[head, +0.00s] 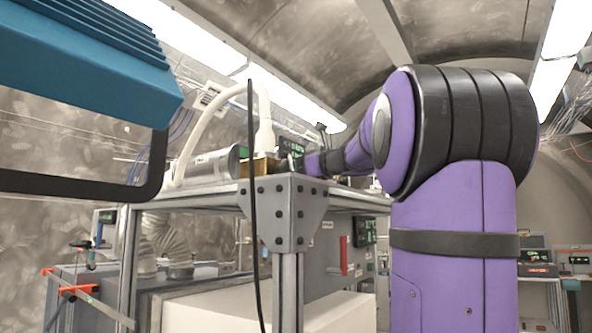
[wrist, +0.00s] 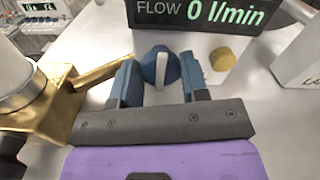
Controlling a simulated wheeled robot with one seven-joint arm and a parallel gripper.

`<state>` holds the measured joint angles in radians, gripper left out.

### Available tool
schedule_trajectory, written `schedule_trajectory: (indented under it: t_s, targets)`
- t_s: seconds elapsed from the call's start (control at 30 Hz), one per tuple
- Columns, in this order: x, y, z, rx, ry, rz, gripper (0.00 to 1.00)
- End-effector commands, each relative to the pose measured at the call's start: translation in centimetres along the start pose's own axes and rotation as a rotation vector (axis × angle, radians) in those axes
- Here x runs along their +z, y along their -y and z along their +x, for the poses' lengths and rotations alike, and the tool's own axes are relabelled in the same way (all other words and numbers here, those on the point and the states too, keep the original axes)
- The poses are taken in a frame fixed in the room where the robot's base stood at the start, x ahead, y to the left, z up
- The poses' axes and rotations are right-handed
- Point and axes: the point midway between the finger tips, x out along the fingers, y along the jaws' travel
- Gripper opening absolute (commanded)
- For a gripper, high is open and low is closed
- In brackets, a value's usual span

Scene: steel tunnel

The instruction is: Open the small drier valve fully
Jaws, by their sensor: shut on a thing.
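The small valve (wrist: 173,70) shows in the wrist view as a round blue knob with a pale bar across it, the bar standing nearly upright in the picture. My gripper (wrist: 158,73) is shut on the knob, one blue finger on its left and one on its right. A display (wrist: 197,12) just above the knob reads "FLOW 0 l/min". In the head view my purple arm reaches over the bench top, and the knob is hidden there.
A brass block (wrist: 50,105) with a bar stands close left of my gripper. A yellow round button (wrist: 222,58) and a white box (wrist: 301,55) are to the right. In the head view, a metal cylinder (head: 212,165) lies on the bench and a black cable (head: 254,220) hangs in front.

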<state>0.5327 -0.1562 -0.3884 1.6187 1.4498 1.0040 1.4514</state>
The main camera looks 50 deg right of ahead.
Motion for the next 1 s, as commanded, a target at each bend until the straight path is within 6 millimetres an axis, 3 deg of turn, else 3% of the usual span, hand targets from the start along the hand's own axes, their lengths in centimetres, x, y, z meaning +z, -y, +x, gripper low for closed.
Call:
schedule_trajectory:
  t_s: [0.37, 0.4, 0.5, 0.8, 1.0]
  targets:
    - [0.0, 0.0, 0.0, -0.001, 0.0, -0.045, 0.17]
    - [0.0, 0.0, 0.0, -0.001, 0.0, -0.045, 0.48]
    - [0.0, 0.0, 0.0, -0.001, 0.0, -0.044, 0.67]
    - [0.0, 0.0, -0.2, -0.001, 0.0, -0.043, 0.67]
    - [0.1, 0.0, -2.5, -0.003, 0.002, -0.044, 0.67]
